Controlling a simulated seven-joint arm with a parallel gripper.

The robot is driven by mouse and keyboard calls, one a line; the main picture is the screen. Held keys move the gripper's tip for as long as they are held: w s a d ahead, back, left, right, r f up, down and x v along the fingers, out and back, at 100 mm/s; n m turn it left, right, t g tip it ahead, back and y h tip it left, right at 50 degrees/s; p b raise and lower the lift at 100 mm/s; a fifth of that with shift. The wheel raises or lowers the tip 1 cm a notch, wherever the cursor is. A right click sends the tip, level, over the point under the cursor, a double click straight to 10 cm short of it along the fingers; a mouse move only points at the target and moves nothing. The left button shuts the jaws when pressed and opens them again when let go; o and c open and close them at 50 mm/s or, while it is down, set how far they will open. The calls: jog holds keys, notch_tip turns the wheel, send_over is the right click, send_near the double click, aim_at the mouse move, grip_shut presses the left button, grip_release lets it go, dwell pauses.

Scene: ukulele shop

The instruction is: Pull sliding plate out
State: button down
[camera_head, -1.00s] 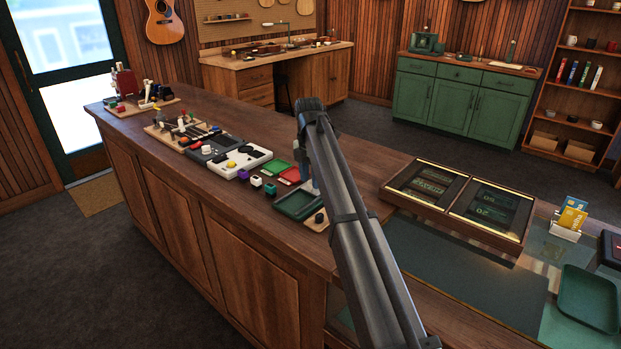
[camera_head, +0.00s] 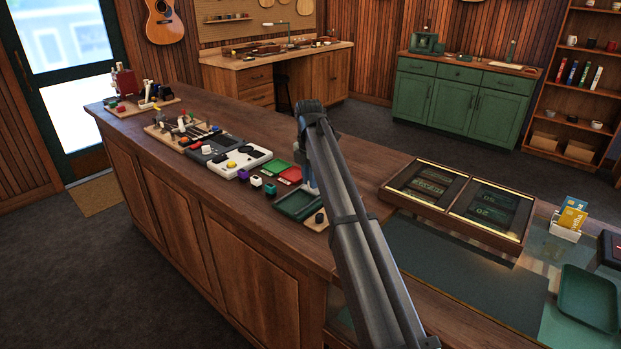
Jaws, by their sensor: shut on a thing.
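My dark grey arm (camera_head: 350,210) rises from the lower right to an elbow above the counter. It hides my gripper's fingers and whatever lies behind it. A small pale blue-grey part (camera_head: 309,177) shows at the arm's left edge, just above a dark green tray (camera_head: 296,204). I cannot tell which item is the sliding plate. A white block with black round parts (camera_head: 243,161) and a dark grey block (camera_head: 212,149) lie on the counter left of the arm.
The wooden counter (camera_head: 240,209) holds small coloured cubes, green and red flat pieces (camera_head: 277,167) and a tool rack (camera_head: 184,131). Right of the arm are a framed display case (camera_head: 455,200), a card holder (camera_head: 566,230) and a green tray (camera_head: 588,298).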

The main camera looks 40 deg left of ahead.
dwell(0.3)
jog(key=s, duration=1)
jog(key=shift+s, duration=0.25)
jog(key=c, duration=1.2)
grip_release()
jog(key=shift+o, duration=1.1)
jog(key=shift+r, duration=0.1)
notch_tip(320, 180, up, 14)
jog(key=shift+a+f, duration=0.2)
jog(key=shift+a, duration=0.05)
